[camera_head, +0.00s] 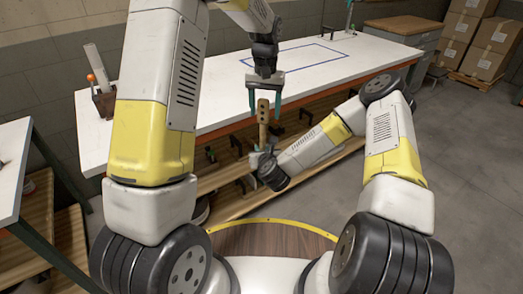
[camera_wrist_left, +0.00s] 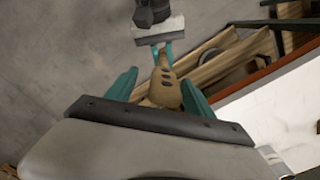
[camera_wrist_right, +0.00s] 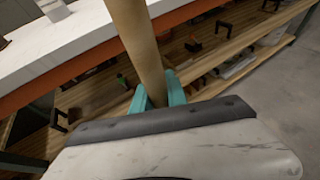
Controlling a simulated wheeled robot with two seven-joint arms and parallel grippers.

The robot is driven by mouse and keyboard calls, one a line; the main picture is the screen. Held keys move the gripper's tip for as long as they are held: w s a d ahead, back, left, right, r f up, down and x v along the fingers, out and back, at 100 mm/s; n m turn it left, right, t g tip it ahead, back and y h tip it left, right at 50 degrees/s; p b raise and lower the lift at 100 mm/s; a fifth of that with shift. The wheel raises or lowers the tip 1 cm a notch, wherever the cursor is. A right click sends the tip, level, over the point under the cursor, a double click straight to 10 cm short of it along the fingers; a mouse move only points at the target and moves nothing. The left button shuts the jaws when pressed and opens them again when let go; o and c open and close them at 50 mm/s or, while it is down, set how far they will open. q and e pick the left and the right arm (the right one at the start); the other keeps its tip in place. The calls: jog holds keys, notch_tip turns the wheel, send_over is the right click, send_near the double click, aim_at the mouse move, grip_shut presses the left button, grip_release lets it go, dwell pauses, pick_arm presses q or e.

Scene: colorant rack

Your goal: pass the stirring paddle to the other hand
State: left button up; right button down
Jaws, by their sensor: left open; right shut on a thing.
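The stirring paddle (camera_head: 263,108) is a tan wooden piece with dark holes, held upright above the floor in front of the long table. My right gripper (camera_head: 262,150) is shut on its lower part. In the right wrist view the paddle (camera_wrist_right: 135,40) rises from between the teal fingers (camera_wrist_right: 158,93). My left gripper (camera_head: 265,116) points down from above, open, with one finger on each side of the paddle's upper end. In the left wrist view the holed part of the paddle (camera_wrist_left: 165,88) shows between its spread fingers, apparently with gaps.
A brown round surface with a yellow rim (camera_head: 275,222) is nearest me. Cardboard boxes (camera_head: 487,45) stand back right.

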pick_arm(q)
notch_tip(320, 180, up, 11)
jog(key=shift+r, duration=0.5)
jog(key=s+a+r+t+h, duration=0.1)
jog(key=s+a+r, duration=0.4)
jog(key=s, duration=0.1)
jog(key=s+a+t, duration=0.2)
jog(key=s+a, duration=0.1)
jog(key=s, duration=0.8)
jog(key=s+a+f+n+t+h, duration=0.1)
jog(key=s+a+t, duration=0.2)
jog(key=s, duration=0.8)
jog(key=shift+s+a+n, duration=0.2)
jog(key=shift+a+n, duration=0.1)
jog(key=shift+a, duration=0.3)
